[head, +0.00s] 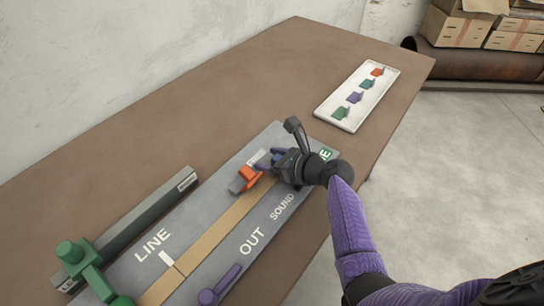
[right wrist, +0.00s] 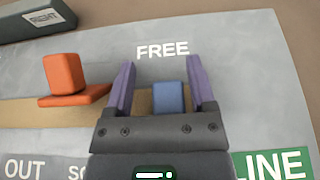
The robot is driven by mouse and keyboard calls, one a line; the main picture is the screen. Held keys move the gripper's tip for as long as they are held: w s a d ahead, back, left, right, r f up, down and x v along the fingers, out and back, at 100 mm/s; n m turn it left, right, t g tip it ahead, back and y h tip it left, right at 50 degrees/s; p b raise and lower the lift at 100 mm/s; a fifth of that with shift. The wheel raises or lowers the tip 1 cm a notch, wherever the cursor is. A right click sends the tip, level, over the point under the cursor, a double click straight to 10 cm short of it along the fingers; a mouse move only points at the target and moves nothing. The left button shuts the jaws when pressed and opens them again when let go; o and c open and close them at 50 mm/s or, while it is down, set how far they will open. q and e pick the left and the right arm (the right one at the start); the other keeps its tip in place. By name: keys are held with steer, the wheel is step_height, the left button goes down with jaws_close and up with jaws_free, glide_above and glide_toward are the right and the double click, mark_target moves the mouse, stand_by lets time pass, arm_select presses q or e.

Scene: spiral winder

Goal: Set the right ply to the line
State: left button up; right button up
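My right gripper (head: 265,162) is low over the grey board (head: 232,240), near the FREE label. In the right wrist view its two purple fingers (right wrist: 163,75) stand apart, with a blue block (right wrist: 168,98) between them. Gaps show between the block and the fingers. The block is over the tan strip (right wrist: 15,112); its lower part is hidden by the gripper. An orange block (right wrist: 62,74) on a flat orange base stands on the strip to the left; it also shows in the head view (head: 248,174). My left gripper is out of view.
A purple lever (head: 220,288) is near OUT. A white tray (head: 352,96) with several coloured pieces lies at the back right. The table's left part is clear.

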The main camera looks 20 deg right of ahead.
steer(key=p+v, duration=0.1)
steer(key=v, duration=0.1)
steer(key=p+v, duration=0.2)
steer(key=v, duration=0.1)
steer(key=shift+r, duration=0.3)
steer(key=p+v, duration=0.1)
steer(key=v, duration=0.3)
steer(key=shift+s+d+f+p, duration=0.1)
steer(key=shift+s+d+p, duration=0.05)
steer(key=shift+s+p, duration=0.15)
steer(key=shift+s+d, duration=0.1)
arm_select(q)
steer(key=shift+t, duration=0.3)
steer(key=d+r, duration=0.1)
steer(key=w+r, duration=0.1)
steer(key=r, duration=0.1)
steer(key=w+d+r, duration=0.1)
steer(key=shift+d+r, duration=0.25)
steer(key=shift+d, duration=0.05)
arm_select(e)
steer(key=shift+f, duration=0.1)
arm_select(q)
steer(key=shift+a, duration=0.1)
